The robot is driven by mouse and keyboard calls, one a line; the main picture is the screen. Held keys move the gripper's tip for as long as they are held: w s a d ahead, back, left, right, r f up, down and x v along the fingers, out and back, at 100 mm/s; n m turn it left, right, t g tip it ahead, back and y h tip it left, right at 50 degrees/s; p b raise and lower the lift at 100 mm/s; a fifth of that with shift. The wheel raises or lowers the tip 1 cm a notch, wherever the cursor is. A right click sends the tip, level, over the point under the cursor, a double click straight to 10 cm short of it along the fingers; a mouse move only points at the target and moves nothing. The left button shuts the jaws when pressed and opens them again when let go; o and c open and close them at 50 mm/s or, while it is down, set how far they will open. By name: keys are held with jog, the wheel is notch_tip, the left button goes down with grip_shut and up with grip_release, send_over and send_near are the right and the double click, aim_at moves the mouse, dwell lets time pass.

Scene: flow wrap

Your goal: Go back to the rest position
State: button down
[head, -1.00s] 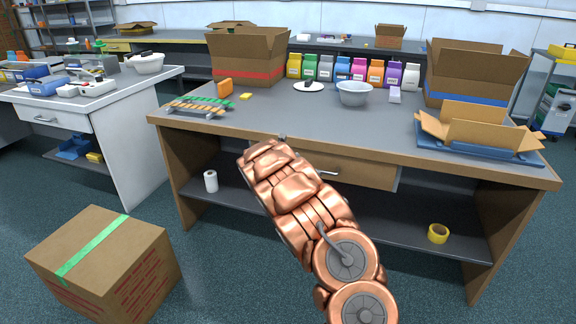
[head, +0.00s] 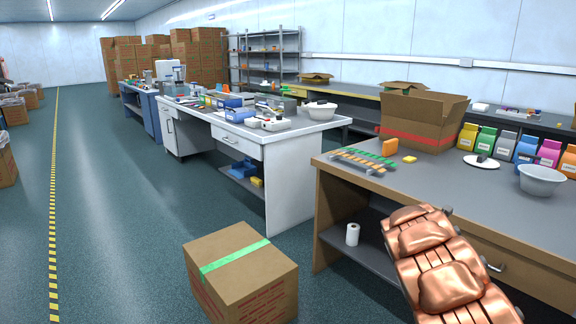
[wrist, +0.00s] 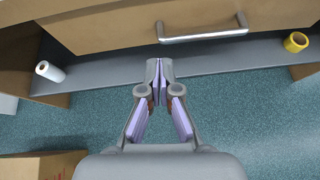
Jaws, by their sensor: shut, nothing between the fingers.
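My gripper (wrist: 157,82) shows in the wrist view with its two fingers closed together and nothing between them. It points toward the front of the workbench, just below the drawer handle (wrist: 203,34), and appears apart from it. In the head view my copper-coloured arm rises from the bottom right in front of the workbench (head: 332,165); the gripper itself is hidden there behind the arm.
A taped carton (head: 240,275) stands on the floor left of my arm. A white roll (head: 352,234) sits on the bench's lower shelf, and yellow tape (wrist: 296,41) shows at right. A white table (head: 300,140) stands beyond. The aisle floor (head: 110,200) at left is clear.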

jog(key=s+a+r+m+g, duration=0.25)
jog(key=s+m, duration=0.25)
jog(key=s, duration=0.3)
jog(key=s+a+r+m+g, duration=0.1)
jog(key=s+a+r+m, duration=0.1)
jog(key=s+r+m, duration=0.35)
jog(key=s+a+r+m+g, duration=0.15)
jog(key=s+m, duration=0.25)
jog(key=s, duration=0.5)
jog(key=s+a+f+m+g+y, duration=0.25)
jog(key=s+a+m+y, duration=0.25)
jog(key=s+a, duration=1.05)
jog(key=s+a+f+m+g+y, duration=0.25)
jog(key=s+a+m+y, duration=0.2)
jog(key=s+a, duration=1.1)
notch_tip(320, 180, up, 17)
jog(key=w+t+p, duration=0.1)
jog(key=p, duration=1.5)
jog(key=shift+w+t+y, duration=0.35)
jog(key=shift+w+t, duration=0.05)
